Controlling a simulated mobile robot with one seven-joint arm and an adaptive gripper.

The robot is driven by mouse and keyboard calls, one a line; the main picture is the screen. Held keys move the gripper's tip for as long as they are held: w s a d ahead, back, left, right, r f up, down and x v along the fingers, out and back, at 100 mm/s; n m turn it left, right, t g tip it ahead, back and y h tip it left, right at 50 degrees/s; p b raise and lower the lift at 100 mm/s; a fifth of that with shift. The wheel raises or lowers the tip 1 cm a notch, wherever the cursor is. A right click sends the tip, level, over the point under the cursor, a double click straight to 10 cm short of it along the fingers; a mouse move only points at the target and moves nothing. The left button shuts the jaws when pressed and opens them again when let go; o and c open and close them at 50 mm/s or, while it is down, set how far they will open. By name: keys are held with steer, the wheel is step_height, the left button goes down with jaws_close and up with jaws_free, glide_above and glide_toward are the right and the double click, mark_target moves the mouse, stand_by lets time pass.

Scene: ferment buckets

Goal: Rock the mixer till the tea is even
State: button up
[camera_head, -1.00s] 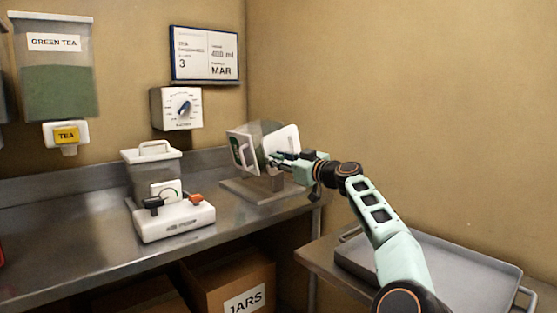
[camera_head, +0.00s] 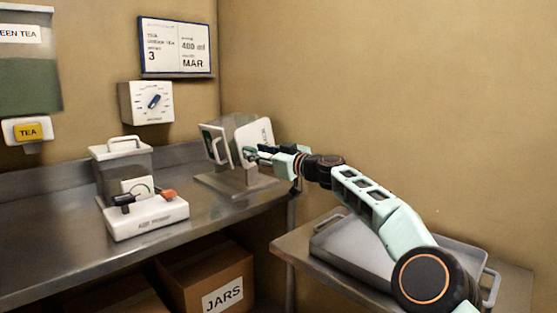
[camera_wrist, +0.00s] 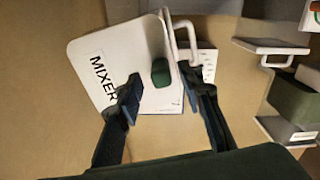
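The mixer (camera_head: 218,150) is a pale, boxy vessel with white panels on a low grey stand (camera_head: 236,184) at the bench's right end. It sits tilted, and my gripper hides part of its right panel. In the wrist view, the white panel (camera_wrist: 98,65) reads MIXER and has a rounded green knob (camera_wrist: 161,72). My gripper (camera_wrist: 162,82) is at that panel, its two dark fingers apart on either side of the knob, with visible gaps. It also shows in the head view (camera_head: 256,153). The tea inside the mixer cannot be made out.
A lidded clear container (camera_head: 122,165) stands by a white device (camera_head: 147,215) with black and orange levers. A dial box (camera_head: 146,103) and a card board (camera_head: 176,46) hang on the wall. A grey tray (camera_head: 335,262) lies below my arm. A JARS box (camera_head: 205,270) is under the bench.

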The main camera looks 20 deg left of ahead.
steer(key=v, duration=0.9)
steer(key=shift+s, duration=0.25)
steer(key=shift+d, duration=0.2)
